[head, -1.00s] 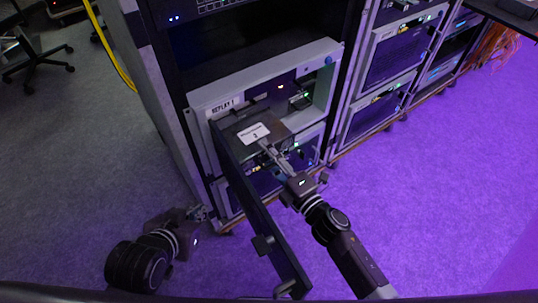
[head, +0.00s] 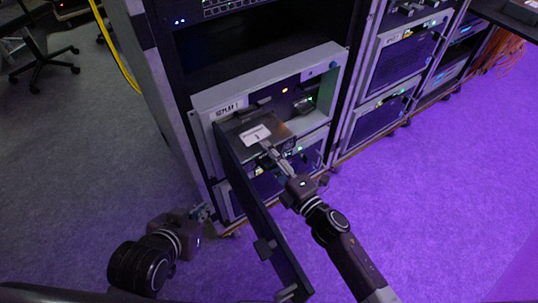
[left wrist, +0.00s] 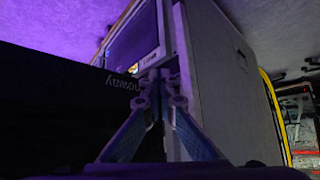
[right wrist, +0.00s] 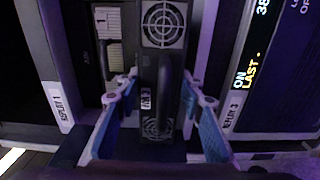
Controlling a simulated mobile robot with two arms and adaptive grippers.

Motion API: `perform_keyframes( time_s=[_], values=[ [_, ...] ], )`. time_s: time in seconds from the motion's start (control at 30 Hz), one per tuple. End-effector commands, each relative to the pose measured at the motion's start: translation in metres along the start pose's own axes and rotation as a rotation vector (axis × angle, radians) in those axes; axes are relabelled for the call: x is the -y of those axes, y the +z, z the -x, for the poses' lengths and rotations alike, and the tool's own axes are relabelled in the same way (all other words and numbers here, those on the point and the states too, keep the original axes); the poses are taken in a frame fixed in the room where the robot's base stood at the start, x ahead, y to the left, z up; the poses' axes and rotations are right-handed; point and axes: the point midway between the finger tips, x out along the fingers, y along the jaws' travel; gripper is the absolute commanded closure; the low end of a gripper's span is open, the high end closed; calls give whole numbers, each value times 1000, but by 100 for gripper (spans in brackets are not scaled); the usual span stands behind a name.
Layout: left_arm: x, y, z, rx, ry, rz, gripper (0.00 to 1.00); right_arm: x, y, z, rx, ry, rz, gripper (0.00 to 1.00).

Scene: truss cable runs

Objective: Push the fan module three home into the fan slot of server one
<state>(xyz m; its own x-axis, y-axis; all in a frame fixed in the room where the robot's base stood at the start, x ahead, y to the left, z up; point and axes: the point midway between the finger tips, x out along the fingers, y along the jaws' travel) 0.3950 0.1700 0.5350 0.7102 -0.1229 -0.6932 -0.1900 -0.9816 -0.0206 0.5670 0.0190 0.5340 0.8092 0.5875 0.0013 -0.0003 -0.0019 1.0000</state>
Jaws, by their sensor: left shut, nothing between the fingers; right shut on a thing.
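Fan module three (head: 278,127) is a dark box with a white label on top. In the head view it projects from the open front of server one (head: 268,84), marked REPLAY 1. The right wrist view shows the module's end face (right wrist: 163,70), with round grilles and a dark handle. My right gripper (head: 266,147) is shut on the module at its outer end; the exact contact is hard to see. The slot's inside and the module's inner end are hidden. My left gripper (head: 207,208) is shut and empty, low by the rack's front left corner; its fingertips meet in the left wrist view (left wrist: 160,76).
A long dark hinged panel (head: 262,215) stands swung out from the server's left side, between my two arms. More servers (head: 405,55) fill the racks to the right. A yellow cable (head: 115,50) hangs at the left. The floor right of my right arm is clear.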

Motion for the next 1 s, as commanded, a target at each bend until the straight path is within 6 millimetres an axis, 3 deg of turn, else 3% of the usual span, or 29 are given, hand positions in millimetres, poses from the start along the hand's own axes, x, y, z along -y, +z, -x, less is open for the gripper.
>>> perform_keyframes(
  time_s=[1.0],
  values=[
    [-3,-30,-3,-119,7,-3,100,-3,-1,-26,-2,6,1,100]
  ],
)
